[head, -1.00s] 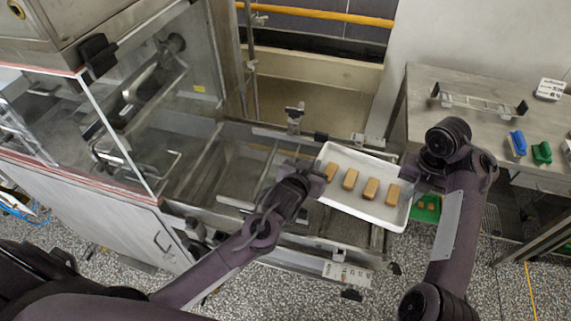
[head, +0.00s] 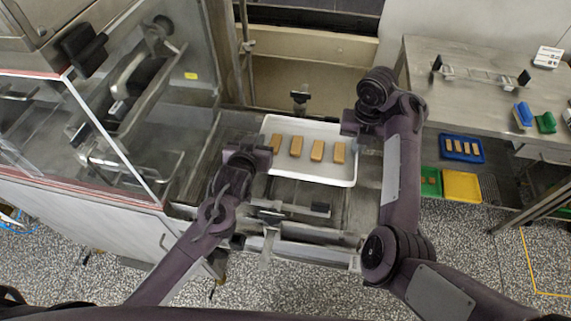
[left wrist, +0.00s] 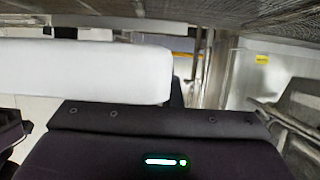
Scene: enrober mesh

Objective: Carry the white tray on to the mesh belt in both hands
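The white tray (head: 315,174) lies roughly level in the head view, with several brown bars (head: 317,150) in a row in it. My left gripper (head: 262,158) is at its left end and my right gripper (head: 352,128) at its right end. Both seem shut on the rim, though the fingertips are hidden. The tray is over the metal conveyor frame, right of the glass-sided machine; I cannot tell whether it touches anything below. In the left wrist view the white tray wall (left wrist: 90,70) is close up, and the mesh belt (left wrist: 280,20) shows along the top.
The glass-sided machine (head: 120,120) stands at the left. A steel table (head: 480,95) at the right bears a metal rack, a blue and a green item (head: 545,122). Conveyor rails run below the tray.

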